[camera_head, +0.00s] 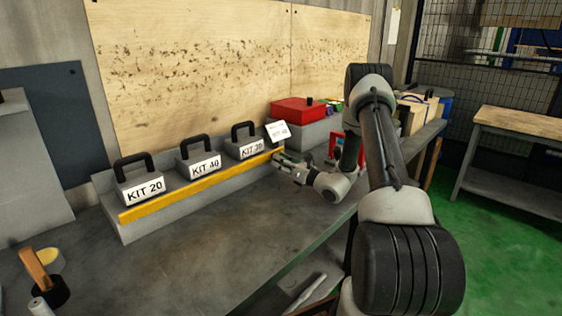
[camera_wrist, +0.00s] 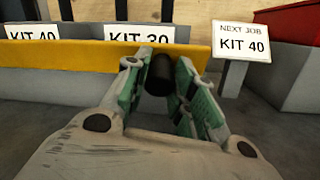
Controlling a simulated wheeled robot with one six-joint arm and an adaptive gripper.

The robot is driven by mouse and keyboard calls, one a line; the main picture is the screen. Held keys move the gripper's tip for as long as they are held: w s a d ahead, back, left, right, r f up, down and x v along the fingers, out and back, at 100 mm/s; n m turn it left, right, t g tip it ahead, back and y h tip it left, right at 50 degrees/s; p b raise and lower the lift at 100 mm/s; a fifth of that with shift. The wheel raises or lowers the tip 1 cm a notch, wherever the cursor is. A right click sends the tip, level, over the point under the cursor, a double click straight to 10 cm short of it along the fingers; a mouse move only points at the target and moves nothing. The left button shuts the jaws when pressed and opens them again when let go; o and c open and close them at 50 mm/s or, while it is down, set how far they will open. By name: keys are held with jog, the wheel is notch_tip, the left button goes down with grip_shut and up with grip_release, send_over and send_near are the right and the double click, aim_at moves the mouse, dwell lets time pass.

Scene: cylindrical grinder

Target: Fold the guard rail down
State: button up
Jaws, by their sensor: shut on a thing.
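The guard rail is a yellow bar (camera_head: 200,188) along the front of the grey kit shelf in the head view. It stands upright in front of the kits and shows in the wrist view (camera_wrist: 60,55) as a yellow band. A dark round knob (camera_wrist: 160,75) stands out at the rail's right part. My gripper (camera_head: 277,158) is at the right end of the rail, and in the wrist view its green-padded fingers (camera_wrist: 160,92) are closed around the knob. The fingers hide part of the rail behind them.
Kits labelled KIT 20 (camera_head: 140,188), KIT 40 (camera_head: 204,164) and KIT 30 (camera_head: 248,148) stand behind the rail. A sign reading NEXT JOB KIT 40 (camera_wrist: 242,45) is right of it. A red box (camera_head: 300,110) is farther right.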

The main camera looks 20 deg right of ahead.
jog(key=o, duration=1)
notch_tip(320, 180, up, 10)
